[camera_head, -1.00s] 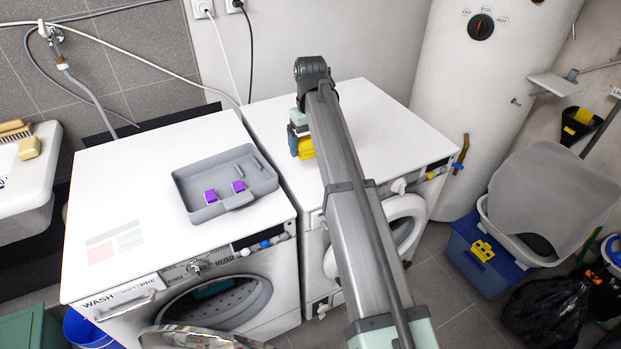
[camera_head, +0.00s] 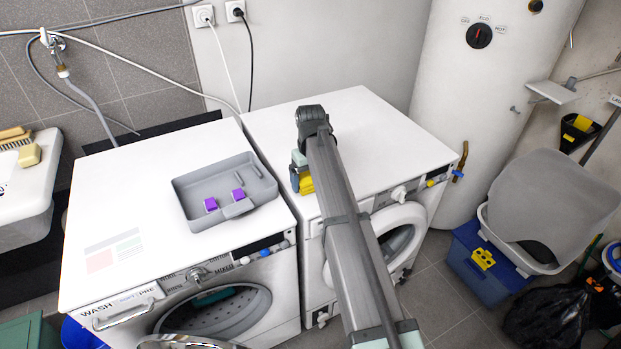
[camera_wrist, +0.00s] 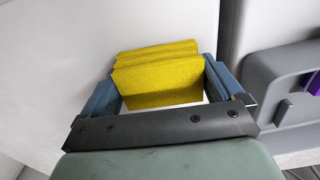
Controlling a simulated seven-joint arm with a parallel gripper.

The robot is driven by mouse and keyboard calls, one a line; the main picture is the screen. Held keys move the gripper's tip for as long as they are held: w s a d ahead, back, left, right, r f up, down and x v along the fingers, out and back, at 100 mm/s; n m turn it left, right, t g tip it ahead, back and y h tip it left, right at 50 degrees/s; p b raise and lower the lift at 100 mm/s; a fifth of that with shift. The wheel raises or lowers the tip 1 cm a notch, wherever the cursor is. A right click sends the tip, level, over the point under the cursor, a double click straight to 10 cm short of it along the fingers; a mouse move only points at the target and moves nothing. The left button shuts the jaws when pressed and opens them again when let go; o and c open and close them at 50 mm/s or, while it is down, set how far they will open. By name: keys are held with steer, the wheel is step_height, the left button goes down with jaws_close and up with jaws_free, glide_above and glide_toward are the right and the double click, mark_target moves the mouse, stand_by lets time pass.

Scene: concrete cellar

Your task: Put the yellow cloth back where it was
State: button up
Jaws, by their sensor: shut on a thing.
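The yellow cloth (camera_wrist: 155,83) looks like a folded, layered block in the wrist view. It sits between the two blue fingers of my gripper (camera_wrist: 160,92), which is shut on it. In the head view a part of the yellow cloth (camera_head: 306,184) shows beside my gripper (camera_head: 299,173), over the left front part of the right machine's white top (camera_head: 365,115). My arm hides the rest. I cannot tell whether the cloth touches the top.
A grey tray (camera_head: 190,187) with two purple blocks (camera_head: 238,193) lies on the left washing machine (camera_head: 120,190). A gap runs between the machines. The right machine's round door (camera_head: 397,230) stands open. A white tank (camera_head: 440,130) stands behind on the right.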

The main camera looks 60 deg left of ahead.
steer(key=shift+f, duration=0.1)
steer(key=o, duration=0.6)
steer(key=shift+o, duration=0.2)
step_height(320, 180, up, 12)
stand_by(0.4)
stand_by(0.4)
